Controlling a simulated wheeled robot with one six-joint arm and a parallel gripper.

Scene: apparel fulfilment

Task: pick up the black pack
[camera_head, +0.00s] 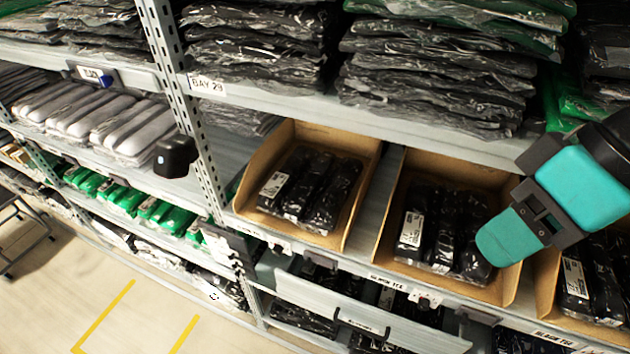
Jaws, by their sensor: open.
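Black packs in clear wrap with white labels lie in open cardboard bins on the middle shelf. One group of black packs (311,190) is in the left bin (357,150). Another group of black packs (447,228) is in the centre bin (396,205), and more black packs (602,280) lie in the right bin (545,278), cut by the frame edge. My gripper (508,238), teal and dark grey, is open and hangs in front of the right side of the centre bin. It hides part of that bin and its packs. I cannot tell whether it touches anything.
The shelf above (400,122) holds tall stacks of bagged dark garments. A perforated upright (190,120) stands left of the bins. White packs (95,118) and green packs (130,198) fill the left bay. A drawer front (365,318) juts out below.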

